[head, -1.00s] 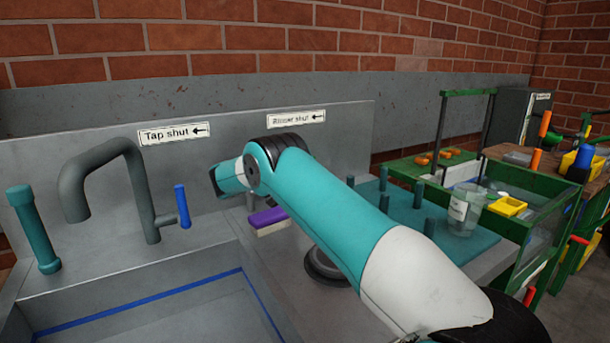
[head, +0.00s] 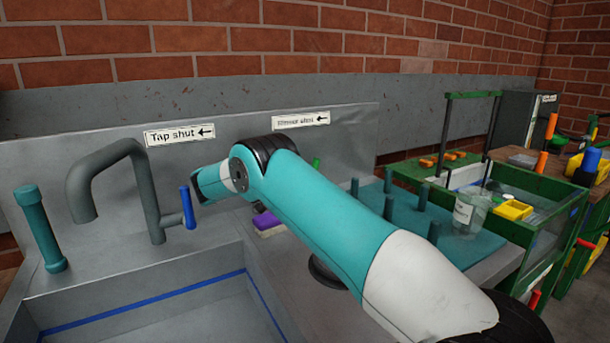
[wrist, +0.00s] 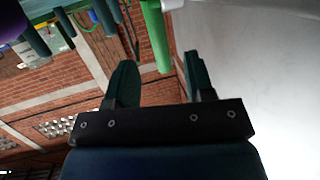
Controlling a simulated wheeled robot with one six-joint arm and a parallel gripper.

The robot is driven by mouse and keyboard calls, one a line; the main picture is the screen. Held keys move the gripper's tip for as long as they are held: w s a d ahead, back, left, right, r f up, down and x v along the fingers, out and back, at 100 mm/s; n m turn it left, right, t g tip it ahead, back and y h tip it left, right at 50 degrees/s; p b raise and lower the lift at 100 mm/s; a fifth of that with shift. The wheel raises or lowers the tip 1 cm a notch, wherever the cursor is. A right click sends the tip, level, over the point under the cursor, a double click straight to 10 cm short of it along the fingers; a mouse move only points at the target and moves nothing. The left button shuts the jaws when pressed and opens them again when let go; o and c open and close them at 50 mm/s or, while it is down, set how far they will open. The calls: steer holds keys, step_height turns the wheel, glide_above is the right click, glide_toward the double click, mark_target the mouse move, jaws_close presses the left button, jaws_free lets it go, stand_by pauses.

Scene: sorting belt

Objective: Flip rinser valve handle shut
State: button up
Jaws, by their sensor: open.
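A green handle (head: 316,163), seemingly the rinser valve's, shows just above my arm under the sign "Rinser shut" (head: 301,119); its lower part is hidden. In the wrist view, which looks upside down, the green handle (wrist: 156,38) hangs between the two dark fingers of my gripper (wrist: 160,76). The fingers stand apart, and I see no contact with it. How deep it lies between them I cannot tell. In the head view my arm hides the gripper's fingers.
A grey tap (head: 150,190) with a blue handle (head: 187,207) stands at left, close to my wrist. A purple sponge (head: 266,220) lies below my arm. A teal peg mat (head: 465,240) and a clear jar (head: 467,215) are at right. The steel backsplash (head: 250,150) runs behind.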

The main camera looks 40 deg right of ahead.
steer(key=a+p, duration=0.1)
steer(key=p, duration=0.2)
steer(key=r+p, duration=0.1)
steer(key=p, duration=0.3)
steer(key=shift+s+a, duration=0.1)
steer(key=shift+a, duration=0.25)
steer(key=shift+f, duration=0.15)
